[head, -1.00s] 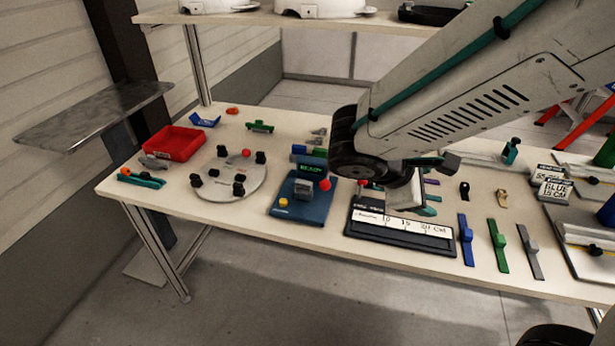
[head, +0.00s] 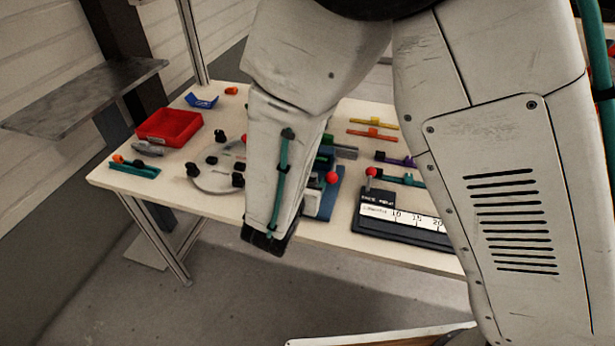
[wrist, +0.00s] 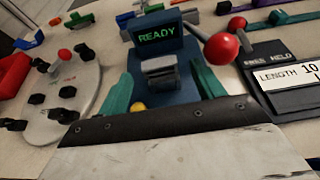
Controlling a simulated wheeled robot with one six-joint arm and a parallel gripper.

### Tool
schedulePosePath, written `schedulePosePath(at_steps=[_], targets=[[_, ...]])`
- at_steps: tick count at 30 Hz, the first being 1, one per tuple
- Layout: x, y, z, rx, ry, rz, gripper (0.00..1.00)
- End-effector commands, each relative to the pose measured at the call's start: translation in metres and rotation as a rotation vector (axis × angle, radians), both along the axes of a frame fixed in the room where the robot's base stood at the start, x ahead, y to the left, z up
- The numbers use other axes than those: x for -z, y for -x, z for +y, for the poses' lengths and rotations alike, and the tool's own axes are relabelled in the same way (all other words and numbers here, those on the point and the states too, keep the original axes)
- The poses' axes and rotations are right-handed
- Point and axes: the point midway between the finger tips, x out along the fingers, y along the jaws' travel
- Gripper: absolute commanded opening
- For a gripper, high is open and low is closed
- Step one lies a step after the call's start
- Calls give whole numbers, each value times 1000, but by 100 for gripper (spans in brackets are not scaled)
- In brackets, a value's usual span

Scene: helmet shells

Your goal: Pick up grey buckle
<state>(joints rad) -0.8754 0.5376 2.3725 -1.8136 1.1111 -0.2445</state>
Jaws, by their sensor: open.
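A grey, ridged piece that looks like the grey buckle (wrist: 160,74) sits on the blue device below its green READY display (wrist: 158,38) in the wrist view. My gripper (wrist: 162,66) shows there as two teal fingers, spread apart, one on each side of the grey piece. The fingers are open and nothing is clamped between them. In the head view my arm hides the gripper, the grey piece and most of the blue device (head: 334,190).
A red-knobbed lever (wrist: 222,48) stands close to the right finger. The round plate with black knobs (wrist: 62,100) is at left, and a black length gauge (wrist: 275,75) at right. A red bin (head: 170,127) stands at the table's back left.

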Motion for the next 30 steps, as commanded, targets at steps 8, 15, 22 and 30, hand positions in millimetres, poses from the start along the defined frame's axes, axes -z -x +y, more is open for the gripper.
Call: schedulePosePath(at_steps=[8,15,22,30], targets=[[14,-32,-11,0,0,1,67],[15,-34,-10,-3,-1,1,67],[15,-33,-10,-3,-1,0,9],[14,-33,-10,-3,-1,0,8]])
